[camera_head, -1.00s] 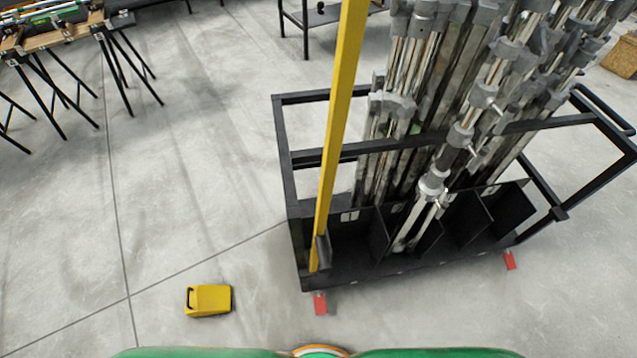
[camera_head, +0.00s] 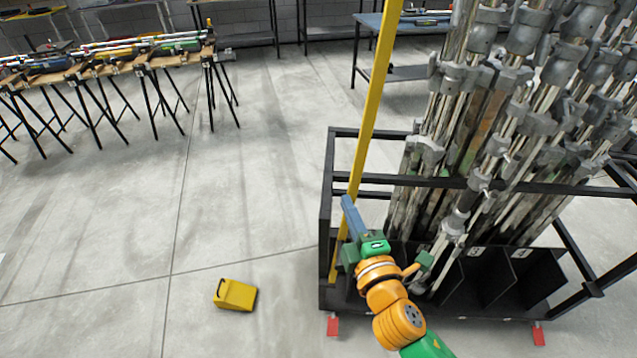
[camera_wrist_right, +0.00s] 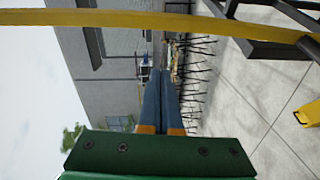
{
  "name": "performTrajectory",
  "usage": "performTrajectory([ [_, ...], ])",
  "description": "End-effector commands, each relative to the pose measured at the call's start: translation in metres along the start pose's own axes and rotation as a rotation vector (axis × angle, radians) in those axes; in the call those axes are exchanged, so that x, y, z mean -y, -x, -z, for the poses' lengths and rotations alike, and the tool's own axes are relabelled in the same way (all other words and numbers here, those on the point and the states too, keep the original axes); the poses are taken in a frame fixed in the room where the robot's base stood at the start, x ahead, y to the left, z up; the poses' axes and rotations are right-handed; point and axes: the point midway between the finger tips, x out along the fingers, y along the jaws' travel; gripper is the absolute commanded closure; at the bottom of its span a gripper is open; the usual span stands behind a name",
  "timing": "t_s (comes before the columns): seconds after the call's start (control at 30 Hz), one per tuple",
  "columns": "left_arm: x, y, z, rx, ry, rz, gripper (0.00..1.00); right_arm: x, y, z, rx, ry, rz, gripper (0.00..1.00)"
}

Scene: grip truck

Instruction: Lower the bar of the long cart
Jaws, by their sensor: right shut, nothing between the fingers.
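The long cart (camera_head: 326,205) is a black metal frame on the right side of the head view, packed with grey metal stands. Its yellow bar (camera_head: 372,105) stands up, slightly tilted, at the cart's left end. My right gripper (camera_head: 348,203), with blue fingers, is shut and empty close to the bar's lower part in the head view. In the right wrist view the yellow bar (camera_wrist_right: 150,18) crosses the top, apart from the closed fingertips (camera_wrist_right: 160,75). I cannot tell the exact gap in depth. My left gripper is not in view.
A yellow box-like object (camera_head: 236,295) lies on the floor left of the cart. Red pieces (camera_head: 333,326) show at the cart's base. Trestle tables (camera_head: 110,60) and a blue-topped table (camera_head: 420,28) stand behind.

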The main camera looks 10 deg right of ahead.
Motion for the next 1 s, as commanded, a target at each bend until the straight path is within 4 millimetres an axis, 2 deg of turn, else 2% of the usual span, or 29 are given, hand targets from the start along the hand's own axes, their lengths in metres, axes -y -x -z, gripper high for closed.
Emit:
performTrajectory([
  [0.03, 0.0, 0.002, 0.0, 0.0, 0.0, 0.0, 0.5, -0.017, 0.003, 0.002, -0.004, 0.014, -0.037, 1.0],
  [0.07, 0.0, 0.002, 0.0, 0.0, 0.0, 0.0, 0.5, -0.023, 0.004, 0.003, -0.005, 0.022, -0.052, 1.0],
  [0.17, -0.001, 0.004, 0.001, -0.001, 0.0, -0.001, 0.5, -0.029, -0.003, 0.004, -0.004, 0.03, -0.067, 1.0],
  [0.4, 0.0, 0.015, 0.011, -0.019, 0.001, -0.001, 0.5, -0.033, -0.051, 0.004, -0.004, 0.026, -0.065, 1.0],
  [0.6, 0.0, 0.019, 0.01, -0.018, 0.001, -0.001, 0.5, -0.034, -0.095, 0.004, -0.004, 0.025, -0.064, 1.0],
  [0.8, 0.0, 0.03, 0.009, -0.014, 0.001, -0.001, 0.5, -0.033, -0.085, -0.024, -0.003, 0.025, -0.06, 1.0],
  [1.0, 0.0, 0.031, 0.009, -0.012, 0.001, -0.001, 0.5, -0.032, -0.082, -0.034, -0.004, 0.024, -0.061, 1.0],
])
